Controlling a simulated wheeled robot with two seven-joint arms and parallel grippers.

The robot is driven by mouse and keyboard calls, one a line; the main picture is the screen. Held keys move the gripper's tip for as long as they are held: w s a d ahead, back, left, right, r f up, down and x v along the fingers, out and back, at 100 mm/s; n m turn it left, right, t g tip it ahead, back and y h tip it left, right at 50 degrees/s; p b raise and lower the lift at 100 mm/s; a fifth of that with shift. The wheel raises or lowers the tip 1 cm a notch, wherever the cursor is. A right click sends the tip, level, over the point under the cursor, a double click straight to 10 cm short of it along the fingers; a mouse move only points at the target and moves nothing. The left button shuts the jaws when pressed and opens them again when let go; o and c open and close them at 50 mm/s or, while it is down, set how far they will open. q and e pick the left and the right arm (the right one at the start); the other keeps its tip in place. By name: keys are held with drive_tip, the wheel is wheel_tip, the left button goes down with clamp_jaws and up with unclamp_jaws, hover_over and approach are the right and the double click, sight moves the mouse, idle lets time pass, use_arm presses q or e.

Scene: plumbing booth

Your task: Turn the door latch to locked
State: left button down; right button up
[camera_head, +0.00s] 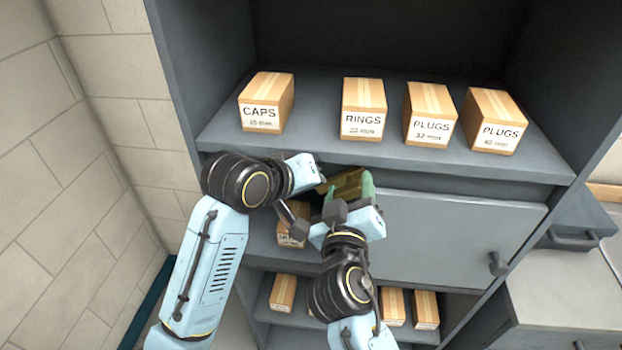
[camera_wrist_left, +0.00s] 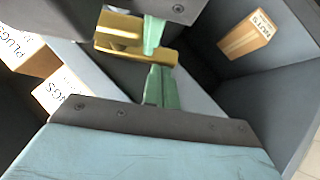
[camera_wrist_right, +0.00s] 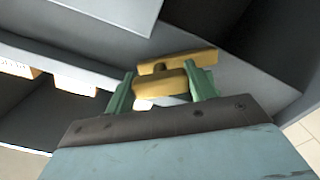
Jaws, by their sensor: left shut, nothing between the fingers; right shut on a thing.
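A brass-coloured latch piece (camera_head: 346,183) is at the left end of the grey cabinet door (camera_head: 450,230), partly hidden by my grippers. The right wrist view shows it as two parallel blocks (camera_wrist_right: 160,84). My right gripper (camera_wrist_right: 160,88) is shut on the nearer block, one green finger on each side. My left gripper (camera_wrist_left: 156,85) is shut and empty, its green fingers together just below the brass piece in the left wrist view. Both grippers crowd together in the head view, so how the latch meets the door is hidden.
Boxes marked CAPS (camera_head: 266,103), RINGS (camera_head: 363,108) and PLUGS (camera_head: 430,113) stand on the shelf above. A box (camera_head: 292,224) sits in the opening behind my arms. A dark knob (camera_head: 498,264) is on the door's right. A brick wall (camera_head: 60,140) bounds the left.

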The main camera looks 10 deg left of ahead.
use_arm(q)
drive_tip(key=shift+s+d+f+h, duration=0.15)
drive_tip(key=shift+f+h, duration=0.15)
drive_tip(key=shift+f, duration=0.3)
use_arm(e)
drive_tip(key=shift+a+r, duration=0.2)
drive_tip(key=o, duration=1.2)
drive_tip(key=shift+o, duration=0.9)
drive_tip(key=shift+d+f, duration=0.1)
drive_tip(key=shift+d, duration=0.1)
use_arm(q)
drive_tip(key=shift+d+r, duration=0.1)
drive_tip(key=shift+d, duration=0.05)
use_arm(e)
drive_tip(key=shift+f, duration=0.1)
use_arm(q)
drive_tip(key=shift+w+r, duration=0.1)
drive_tip(key=shift+w, duration=0.1)
use_arm(e)
drive_tip(key=shift+f, duration=0.1)
